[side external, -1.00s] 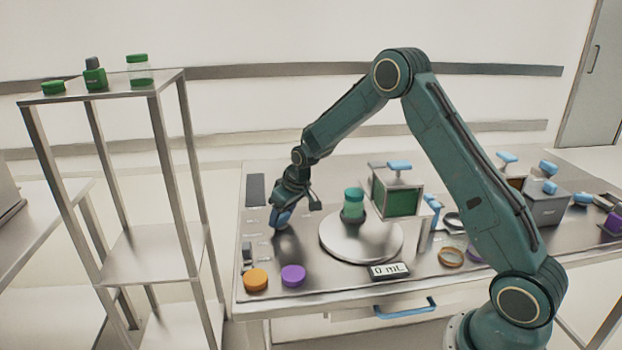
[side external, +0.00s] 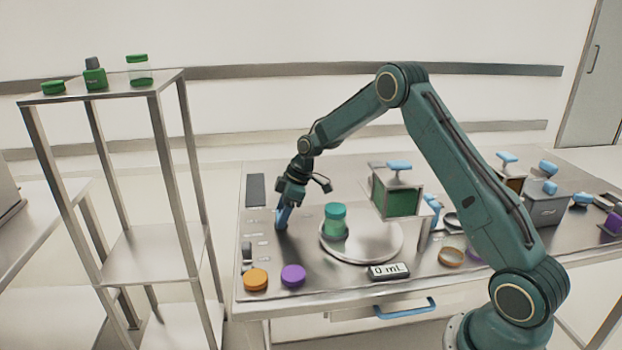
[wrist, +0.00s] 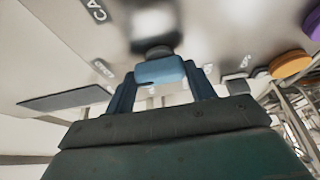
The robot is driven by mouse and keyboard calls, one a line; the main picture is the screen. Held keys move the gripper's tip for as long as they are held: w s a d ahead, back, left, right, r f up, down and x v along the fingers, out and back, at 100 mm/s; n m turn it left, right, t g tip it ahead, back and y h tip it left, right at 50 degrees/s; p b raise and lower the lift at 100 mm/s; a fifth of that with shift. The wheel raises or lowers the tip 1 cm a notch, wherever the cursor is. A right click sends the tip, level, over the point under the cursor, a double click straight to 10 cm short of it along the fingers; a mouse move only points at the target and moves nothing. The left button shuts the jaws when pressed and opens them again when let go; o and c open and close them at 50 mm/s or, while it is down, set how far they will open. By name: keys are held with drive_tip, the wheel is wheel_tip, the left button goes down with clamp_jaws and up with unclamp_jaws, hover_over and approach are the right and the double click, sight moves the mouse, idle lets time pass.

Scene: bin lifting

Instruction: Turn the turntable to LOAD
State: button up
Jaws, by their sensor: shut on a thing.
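The round silver turntable (side external: 378,243) lies on the steel table, left of centre. A jar with green contents and a green lid (side external: 335,220) stands upright in a dark holder near its left edge. My gripper (side external: 282,222) points down just left of the turntable. In the wrist view, it is shut on a light blue handle (wrist: 160,71), with one dark blue finger on each side. A dark round part shows just beyond the handle. In the side view my fingers hide the handle. I cannot read a LOAD mark.
A box with a green front (side external: 397,197) and blue top handle stands over the turntable's back right. An orange lid (side external: 256,280), a purple lid (side external: 293,276) and a "0 mL" display (side external: 389,271) lie along the front. A shelf rack (side external: 110,97) stands left.

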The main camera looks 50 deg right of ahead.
idle(0.4)
drive_tip(key=o, duration=1)
drive_tip(key=shift+r, duration=0.1)
drive_tip(key=v, duration=1.3)
drive_tip(key=shift+d+r, duration=0.15)
drive_tip(key=shift+r, duration=0.15)
drive_tip(key=shift+r, duration=0.15)
